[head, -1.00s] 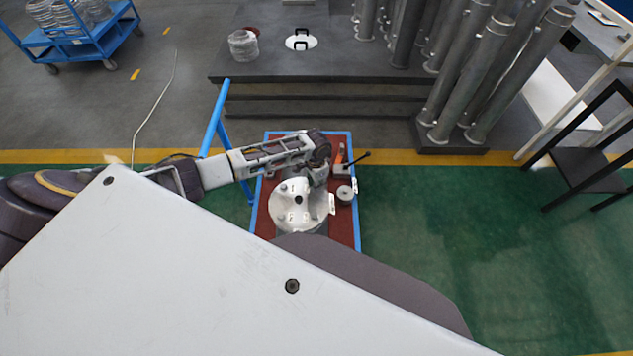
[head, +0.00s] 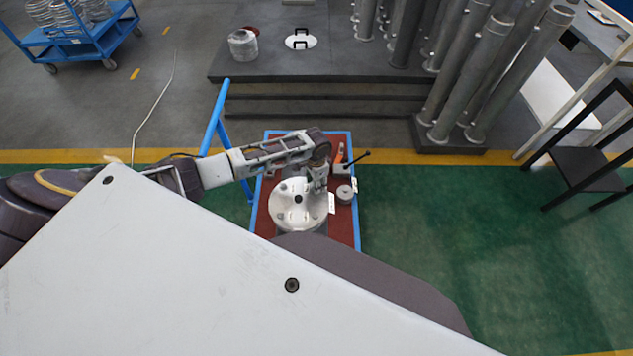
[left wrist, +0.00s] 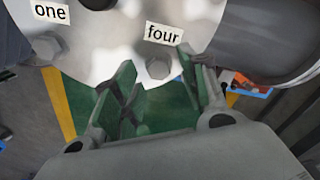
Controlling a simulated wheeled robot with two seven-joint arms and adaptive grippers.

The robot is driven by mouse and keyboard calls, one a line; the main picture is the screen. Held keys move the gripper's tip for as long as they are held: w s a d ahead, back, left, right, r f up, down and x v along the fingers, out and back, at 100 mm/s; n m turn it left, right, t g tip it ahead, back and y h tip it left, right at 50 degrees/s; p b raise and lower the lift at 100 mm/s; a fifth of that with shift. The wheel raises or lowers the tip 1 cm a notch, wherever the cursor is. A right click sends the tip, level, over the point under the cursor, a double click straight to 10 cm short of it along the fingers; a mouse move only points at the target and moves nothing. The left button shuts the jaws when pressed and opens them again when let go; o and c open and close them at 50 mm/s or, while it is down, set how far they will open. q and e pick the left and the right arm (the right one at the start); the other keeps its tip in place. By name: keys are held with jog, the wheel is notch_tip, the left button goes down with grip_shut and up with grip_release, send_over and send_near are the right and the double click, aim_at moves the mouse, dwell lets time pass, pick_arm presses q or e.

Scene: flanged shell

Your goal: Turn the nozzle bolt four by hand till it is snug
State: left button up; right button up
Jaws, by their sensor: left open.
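The flanged shell (head: 284,212) stands on a cart, its pale round flange facing up with several bolts around it. In the left wrist view, bolt four (left wrist: 158,68) is a grey hex head at the flange edge, just below its "four" label (left wrist: 163,34). My left gripper (head: 318,187) reaches down at the far right side of the flange. Its open fingers also show in the left wrist view (left wrist: 156,58), one on each side of bolt four, with visible gaps. Whether they are level with the bolt head is unclear. My right gripper is not in view.
Bolt one (left wrist: 46,46) sits left of bolt four. The red-topped cart (head: 343,228) has a blue frame. A grey round part (head: 345,194) and an orange-handled tool (head: 339,155) lie right of the shell.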

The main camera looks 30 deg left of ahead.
pick_arm(q)
notch_tip(320, 180, up, 12)
dwell(0.8)
dwell(0.6)
